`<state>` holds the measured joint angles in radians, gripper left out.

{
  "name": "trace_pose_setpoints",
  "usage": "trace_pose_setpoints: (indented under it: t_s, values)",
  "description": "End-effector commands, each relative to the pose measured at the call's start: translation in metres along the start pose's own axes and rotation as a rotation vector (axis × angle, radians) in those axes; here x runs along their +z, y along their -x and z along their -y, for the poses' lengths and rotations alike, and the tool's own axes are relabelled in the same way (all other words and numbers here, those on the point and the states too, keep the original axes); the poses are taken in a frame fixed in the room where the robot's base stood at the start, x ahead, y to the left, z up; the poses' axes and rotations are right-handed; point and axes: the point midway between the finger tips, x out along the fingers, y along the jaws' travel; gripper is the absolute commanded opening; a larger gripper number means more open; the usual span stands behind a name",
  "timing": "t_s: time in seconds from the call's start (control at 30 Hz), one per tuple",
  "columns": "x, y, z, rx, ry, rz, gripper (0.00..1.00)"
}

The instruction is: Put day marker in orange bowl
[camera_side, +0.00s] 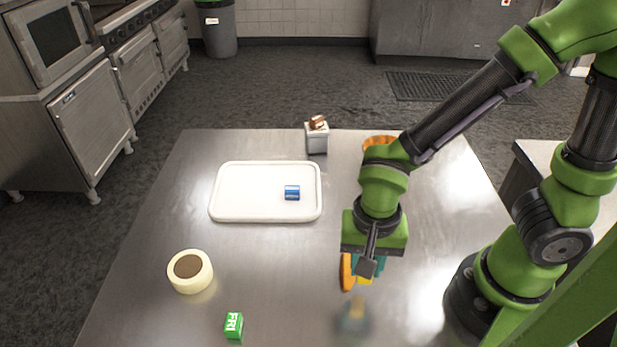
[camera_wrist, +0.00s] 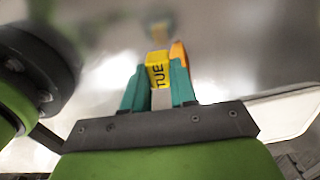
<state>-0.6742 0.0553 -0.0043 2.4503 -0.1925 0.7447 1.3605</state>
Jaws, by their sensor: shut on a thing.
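My gripper (camera_side: 366,272) points down over the right-front part of the steel table. It is shut on a yellow day marker (camera_side: 365,281). In the wrist view the marker (camera_wrist: 158,72) reads "TUE" between my teal fingertips (camera_wrist: 160,88). A blurred reflection shows below the gripper on the table. An orange, ridged rim, which looks like the orange bowl (camera_side: 377,140), shows at the back of the table, mostly hidden behind my arm. A blue day marker (camera_side: 292,193) lies on the white tray (camera_side: 240,206). A green "FRI" day marker (camera_side: 234,325) is at the front.
An orange object (camera_side: 347,271) shows just left of my gripper, partly hidden; I cannot tell what it is. A cream tape-like roll (camera_side: 202,284) sits at left front. A small pale container with brown pieces (camera_side: 317,141) stands at the back. The table's centre (camera_side: 270,255) is clear.

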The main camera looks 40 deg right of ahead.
Motion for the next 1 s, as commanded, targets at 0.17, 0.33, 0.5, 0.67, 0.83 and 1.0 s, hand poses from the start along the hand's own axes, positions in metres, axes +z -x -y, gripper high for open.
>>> trace_pose_setpoints:
  t_s: [0.17, 0.33, 0.5, 0.67, 0.83, 1.0]
  values:
    - [-0.054, 0.002, 0.013, -0.008, -0.202, -0.004, 0.00]
    - [-0.136, 0.015, 0.023, -0.019, -0.495, -0.011, 0.00]
    - [-0.218, 0.032, 0.012, -0.022, -0.787, -0.018, 0.00]
    - [-0.290, 0.051, -0.016, -0.023, -1.051, -0.025, 0.00]
    - [-0.346, 0.072, -0.051, -0.022, -1.285, -0.027, 0.00]
    - [-0.373, 0.093, -0.066, -0.023, -1.429, -0.020, 0.00]
